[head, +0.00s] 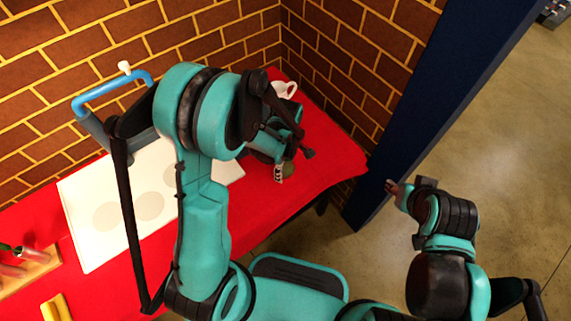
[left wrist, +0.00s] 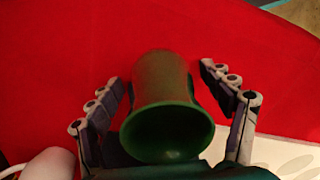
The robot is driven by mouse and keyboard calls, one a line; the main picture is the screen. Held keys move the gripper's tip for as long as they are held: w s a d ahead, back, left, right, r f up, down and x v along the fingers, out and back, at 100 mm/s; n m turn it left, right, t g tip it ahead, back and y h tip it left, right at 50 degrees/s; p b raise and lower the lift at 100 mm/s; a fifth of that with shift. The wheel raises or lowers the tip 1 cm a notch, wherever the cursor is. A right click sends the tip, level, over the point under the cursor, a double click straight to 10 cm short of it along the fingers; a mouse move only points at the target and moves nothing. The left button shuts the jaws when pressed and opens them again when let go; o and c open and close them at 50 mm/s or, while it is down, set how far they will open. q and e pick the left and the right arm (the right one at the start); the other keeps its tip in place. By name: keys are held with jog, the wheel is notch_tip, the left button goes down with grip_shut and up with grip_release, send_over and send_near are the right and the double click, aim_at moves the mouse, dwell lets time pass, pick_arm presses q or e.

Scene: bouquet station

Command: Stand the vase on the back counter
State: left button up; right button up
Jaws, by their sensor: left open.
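A green vase (left wrist: 165,90) with a flared mouth stands between the spread fingers of my left gripper (left wrist: 160,76) in the left wrist view. Its mouth faces the camera, and gaps show between its sides and both fingers. Beneath it is the red surface of the counter (head: 325,170). In the head view my left gripper (head: 293,163) is over the counter's right part, and only a small dark-green bit of the vase (head: 289,169) shows between the fingers. My right gripper (head: 394,188) is off to the right, away from the counter; its fingers are too small to read.
A white jug (head: 285,89) stands near the back corner; a white object shows low left in the wrist view. A white board with grey circles (head: 85,220) lies on the counter. Brick walls and a blue post (head: 430,95) bound it. A wooden rack (head: 30,272) is far left.

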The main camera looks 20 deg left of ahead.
pick_arm(q)
notch_tip(320, 180, up, 12)
jog(key=f+p, duration=0.1)
jog(key=p, duration=0.4)
jog(key=s+a+r+m+t, duration=0.4)
jog(key=s+r+m+t, duration=0.3)
jog(key=s+r+m, duration=0.3)
notch_tip(320, 180, up, 5)
jog(key=m, duration=0.6)
jog(key=shift+a+t, duration=0.15)
jog(key=shift+t, duration=0.25)
